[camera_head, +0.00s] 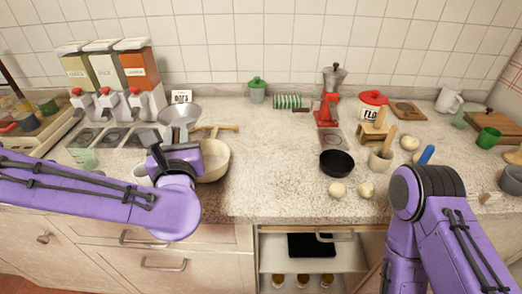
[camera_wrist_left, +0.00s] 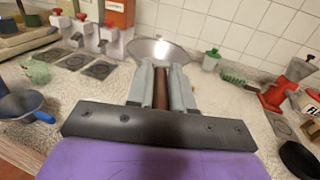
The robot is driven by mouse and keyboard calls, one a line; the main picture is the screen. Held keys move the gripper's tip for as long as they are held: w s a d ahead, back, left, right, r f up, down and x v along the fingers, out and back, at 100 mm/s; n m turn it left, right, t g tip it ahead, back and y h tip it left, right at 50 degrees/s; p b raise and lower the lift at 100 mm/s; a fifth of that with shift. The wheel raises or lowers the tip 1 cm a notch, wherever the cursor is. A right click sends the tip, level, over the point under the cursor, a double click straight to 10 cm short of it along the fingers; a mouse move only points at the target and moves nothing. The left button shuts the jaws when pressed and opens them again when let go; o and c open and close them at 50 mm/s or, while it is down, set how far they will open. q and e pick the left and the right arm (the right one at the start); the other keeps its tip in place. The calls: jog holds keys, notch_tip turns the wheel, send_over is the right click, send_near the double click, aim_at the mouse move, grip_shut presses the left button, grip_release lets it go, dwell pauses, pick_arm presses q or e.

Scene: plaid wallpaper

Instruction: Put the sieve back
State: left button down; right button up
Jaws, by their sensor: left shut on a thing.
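The sieve, a grey metal bowl (camera_head: 180,115), shows in the head view just beyond my left gripper (camera_head: 162,137). In the left wrist view the wide sieve bowl (camera_wrist_left: 158,48) lies straight ahead of the fingertips. My left gripper (camera_wrist_left: 161,78) is shut on its brown handle (camera_wrist_left: 161,92), which runs between the two grey fingers. The bowl appears held above the counter, near the dispensers; its underside is hidden. My right arm shows at the right of the head view, but its gripper cannot be made out.
Three dispensers with red knobs (camera_head: 134,97) stand at the back left, with dark square plates (camera_head: 117,137) before them. A cream bowl (camera_head: 217,166) sits beside my left gripper. A black pan (camera_head: 337,163) and a red moka pot (camera_head: 328,108) stand right; the middle counter is clear.

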pick_arm(q)
jog(key=w+d+f+m+h+p, duration=0.2)
jog(key=w+d+m+h+p, duration=0.15)
jog(key=d+h, duration=0.2)
jog(key=m+h+p, duration=0.4)
jog(key=h+p, duration=0.1)
jog(key=h, duration=0.1)
send_over(248, 195)
notch_tip(248, 195, down, 6)
jog(key=r, duration=0.1)
pick_arm(e)
notch_tip(248, 195, up, 11)
pick_arm(q)
jog(key=shift+g, duration=0.4)
jog(key=f+b, duration=0.1)
jog(key=f, duration=0.1)
jog(key=f+b, duration=0.1)
jog(key=f, duration=0.2)
jog(key=f+b, duration=0.2)
jog(key=shift+w+f, duration=0.25)
pick_arm(e)
jog(key=f, duration=0.4)
jog(key=shift+w+f, duration=0.2)
jog(key=shift+f, duration=0.1)
pick_arm(q)
jog(key=shift+f+b, duration=0.6)
jog(key=shift+b, duration=0.1)
pick_arm(e)
jog(key=shift+a+f, duration=0.1)
jog(key=shift+f, duration=0.6)
